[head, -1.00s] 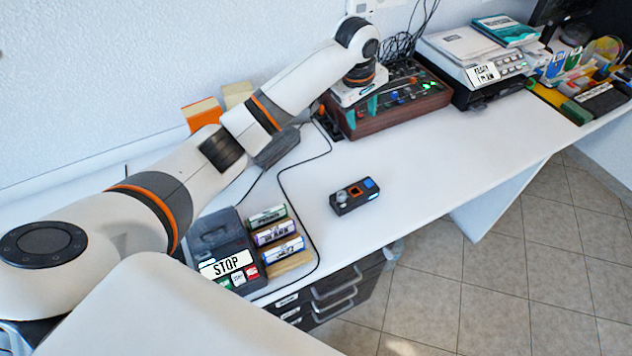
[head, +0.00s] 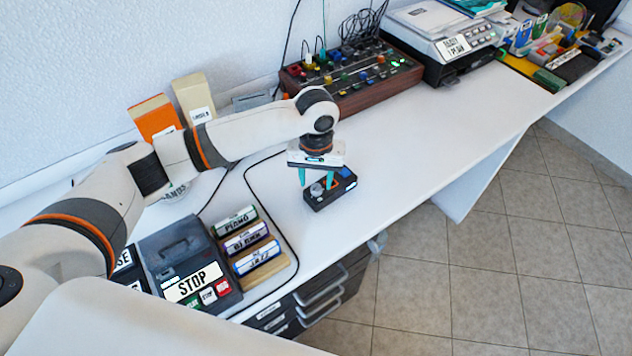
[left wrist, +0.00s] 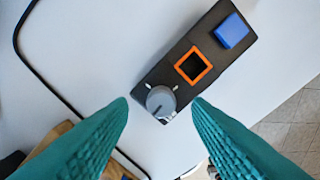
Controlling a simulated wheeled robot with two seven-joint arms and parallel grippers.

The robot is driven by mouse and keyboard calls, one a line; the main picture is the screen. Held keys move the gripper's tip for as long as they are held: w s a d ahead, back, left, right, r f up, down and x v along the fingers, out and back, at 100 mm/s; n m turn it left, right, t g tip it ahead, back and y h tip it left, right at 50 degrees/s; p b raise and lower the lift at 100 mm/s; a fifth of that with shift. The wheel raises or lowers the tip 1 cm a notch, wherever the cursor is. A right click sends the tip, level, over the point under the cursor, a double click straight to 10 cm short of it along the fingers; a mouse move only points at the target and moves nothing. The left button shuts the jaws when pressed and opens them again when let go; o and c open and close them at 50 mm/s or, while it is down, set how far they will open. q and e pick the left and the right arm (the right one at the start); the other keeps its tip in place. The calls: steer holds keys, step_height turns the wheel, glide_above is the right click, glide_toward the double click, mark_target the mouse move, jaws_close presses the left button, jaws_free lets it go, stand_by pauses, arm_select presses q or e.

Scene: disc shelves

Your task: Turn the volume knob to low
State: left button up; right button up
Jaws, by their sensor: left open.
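The volume knob (left wrist: 160,100) is a round grey knob with a pale pointer line, at the near end of a small black box (left wrist: 160,75). In the head view the box (head: 318,202) lies on the white table, and the knob (head: 316,189) shows between the fingers. The box also carries an orange-framed square and a blue square button (left wrist: 232,30). My left gripper (head: 316,185) points down over the knob end, with its teal fingers open. In the left wrist view the fingertips (left wrist: 160,100) stand on either side of the knob, with gaps to both. My right gripper is not in view.
A wooden-sided mixer panel (head: 352,78) and a printer (head: 446,45) stand behind. A black cable (head: 262,205) runs beside the box.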

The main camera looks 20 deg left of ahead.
mark_target(316, 189)
arm_select(q)
steer(key=shift+f, duration=1.1)
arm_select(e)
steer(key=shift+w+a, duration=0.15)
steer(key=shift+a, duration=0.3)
arm_select(q)
jaws_close()
steer(key=p, duration=0.3)
steer(key=shift+r+n, duration=0.3)
steer(key=shift+f, duration=0.25)
jaws_free()
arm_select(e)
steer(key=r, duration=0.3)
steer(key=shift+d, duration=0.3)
